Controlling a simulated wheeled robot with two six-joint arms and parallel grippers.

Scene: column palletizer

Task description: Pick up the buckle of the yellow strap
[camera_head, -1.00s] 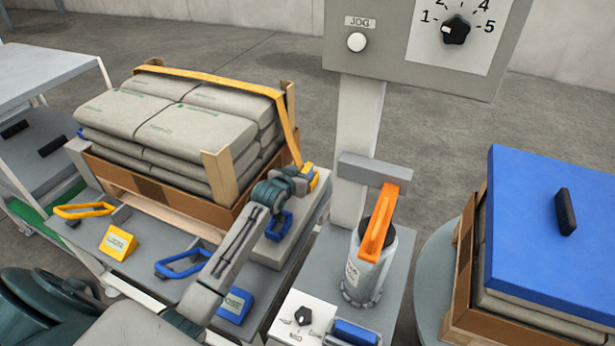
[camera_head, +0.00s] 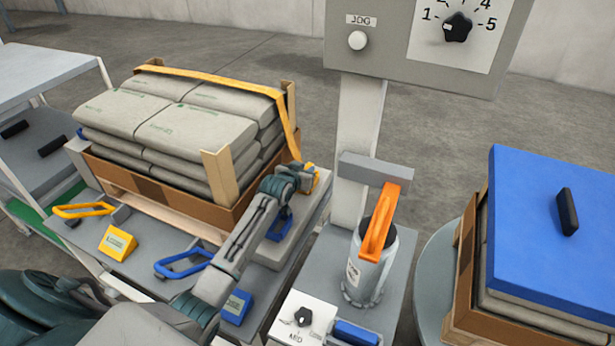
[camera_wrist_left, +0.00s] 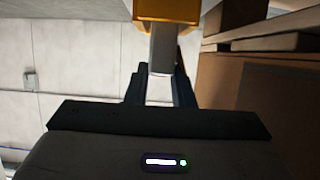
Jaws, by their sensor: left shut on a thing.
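My left gripper (camera_wrist_left: 160,88) is shut on the buckle by this grey piece. My right gripper is not in view.
A brown crate (camera_head: 150,192) holds the sacks. A post (camera_head: 358,130) and a canister with an orange handle (camera_head: 380,225) stand close right of my left gripper. A blue-topped stack (camera_head: 530,230) is farther right.

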